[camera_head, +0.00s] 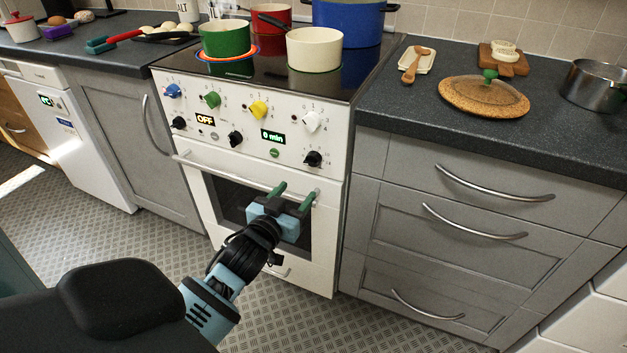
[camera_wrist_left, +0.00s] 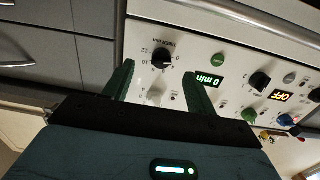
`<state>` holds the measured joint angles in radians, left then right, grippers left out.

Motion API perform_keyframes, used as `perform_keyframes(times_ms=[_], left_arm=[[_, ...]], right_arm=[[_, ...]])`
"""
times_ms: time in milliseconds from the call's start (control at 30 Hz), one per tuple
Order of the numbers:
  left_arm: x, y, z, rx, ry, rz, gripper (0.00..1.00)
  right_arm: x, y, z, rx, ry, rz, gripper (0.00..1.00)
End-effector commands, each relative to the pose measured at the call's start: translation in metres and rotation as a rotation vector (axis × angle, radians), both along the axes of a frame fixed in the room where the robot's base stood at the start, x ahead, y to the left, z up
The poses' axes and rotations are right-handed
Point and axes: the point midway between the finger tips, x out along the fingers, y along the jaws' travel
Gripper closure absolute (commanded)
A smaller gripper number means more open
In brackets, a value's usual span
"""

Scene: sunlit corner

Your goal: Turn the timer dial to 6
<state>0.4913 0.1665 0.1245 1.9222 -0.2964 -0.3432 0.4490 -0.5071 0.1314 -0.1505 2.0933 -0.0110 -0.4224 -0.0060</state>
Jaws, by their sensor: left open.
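The timer dial (camera_head: 313,159) is a small black knob at the lower right of the white stove's control panel. In the left wrist view the timer dial (camera_wrist_left: 162,57) shows with a ring of numbers around it. The green timer display (camera_head: 273,137) reads "0 min"; it also shows in the left wrist view (camera_wrist_left: 207,79). My left gripper (camera_head: 295,193) has green fingers, open and empty, in front of the oven door below the dial. In the left wrist view the dial appears between the fingertips of the left gripper (camera_wrist_left: 158,72), apart from them. My right gripper is out of view.
Other knobs sit close by: white (camera_head: 311,121), yellow (camera_head: 258,109) and black (camera_head: 235,138). The oven door handle (camera_head: 240,180) runs just below the panel. Pots, including a cream one (camera_head: 314,49), stand on the hob above. Grey drawers (camera_head: 480,205) are to the right.

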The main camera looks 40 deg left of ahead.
Motion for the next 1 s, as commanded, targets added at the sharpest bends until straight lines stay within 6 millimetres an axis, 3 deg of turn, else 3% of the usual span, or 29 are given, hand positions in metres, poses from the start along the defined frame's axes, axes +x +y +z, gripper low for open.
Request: perform_keyframes(times_ms=[200,467,800,1000], left_arm=[[0.015,0.01,0.015,-0.004,-0.057,0.021,0.43],[0.023,0.011,0.017,-0.003,-0.06,0.02,0.43],[0.069,0.022,0.016,-0.003,-0.057,0.02,0.43],[0.087,0.026,0.015,-0.003,-0.057,0.02,0.43]], right_arm=[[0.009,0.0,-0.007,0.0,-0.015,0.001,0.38],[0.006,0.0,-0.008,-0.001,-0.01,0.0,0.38],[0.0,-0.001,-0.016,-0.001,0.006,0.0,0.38],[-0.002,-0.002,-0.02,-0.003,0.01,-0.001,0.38]])
